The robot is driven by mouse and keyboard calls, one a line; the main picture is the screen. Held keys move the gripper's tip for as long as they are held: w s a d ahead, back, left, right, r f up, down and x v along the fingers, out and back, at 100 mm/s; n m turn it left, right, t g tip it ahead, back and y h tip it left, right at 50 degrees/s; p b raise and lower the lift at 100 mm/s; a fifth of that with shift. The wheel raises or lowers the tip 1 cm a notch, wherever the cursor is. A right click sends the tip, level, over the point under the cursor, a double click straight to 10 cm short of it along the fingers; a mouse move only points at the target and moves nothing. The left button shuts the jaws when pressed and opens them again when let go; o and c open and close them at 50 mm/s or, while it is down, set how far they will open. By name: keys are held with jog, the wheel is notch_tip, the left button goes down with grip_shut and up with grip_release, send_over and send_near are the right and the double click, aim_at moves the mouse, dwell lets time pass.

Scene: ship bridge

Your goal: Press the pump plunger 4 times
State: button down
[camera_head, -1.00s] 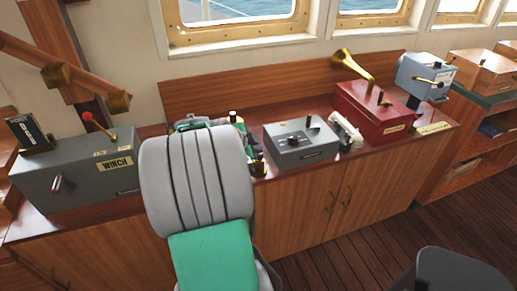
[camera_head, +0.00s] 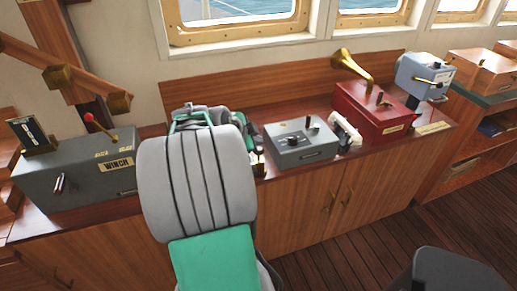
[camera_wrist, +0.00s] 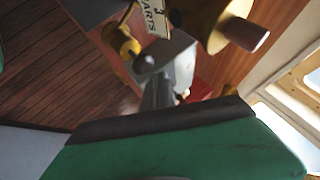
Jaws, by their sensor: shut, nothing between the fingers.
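In the wrist view a brass cylinder with a pale rounded top (camera_wrist: 235,27), which looks like the pump plunger, is at the upper right. My gripper (camera_wrist: 160,88) shows as narrow grey fingers, shut and empty, below and left of the brass cylinder. I see no clear contact between them. In the head view my grey and green arm hides the gripper and most of the pump. A small brass part (camera_head: 259,163) shows at the arm's right edge.
On the wooden counter stand a grey winch box (camera_head: 75,172) at left, a grey control box (camera_head: 300,147) and a red box with a brass horn (camera_head: 372,112) at right. A tag (camera_wrist: 155,17) and another brass knob (camera_wrist: 122,40) show in the wrist view.

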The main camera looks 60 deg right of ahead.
notch_tip(320, 180, up, 5)
jog(key=shift+f+p, duration=0.1)
jog(key=shift+p, duration=0.85)
dwell(1.8)
jog(key=w+a+f+n+t+y, duration=0.1)
jog(key=w+a+n+t, duration=0.1)
jog(key=w+a+n, duration=0.45)
jog(key=w+a+n+t+y, duration=0.1)
jog(key=w+a+n+y, duration=0.15)
jog(key=a, duration=0.65)
jog(key=w+a+f+n+t+y, duration=0.1)
jog(key=w+a+n+t, duration=0.1)
jog(key=w+a+n, duration=0.4)
jog(key=s+a+f+n+y, duration=0.1)
jog(key=s+a+n+y, duration=0.1)
jog(key=a+n, duration=0.5)
jog(key=s+a+f+n+y, duration=0.1)
jog(key=a+n, duration=0.6)
jog(key=a, duration=1.3)
jog(key=shift+s+y, duration=0.75)
jog(key=shift+s, duration=0.5)
jog(key=shift+f, duration=0.1)
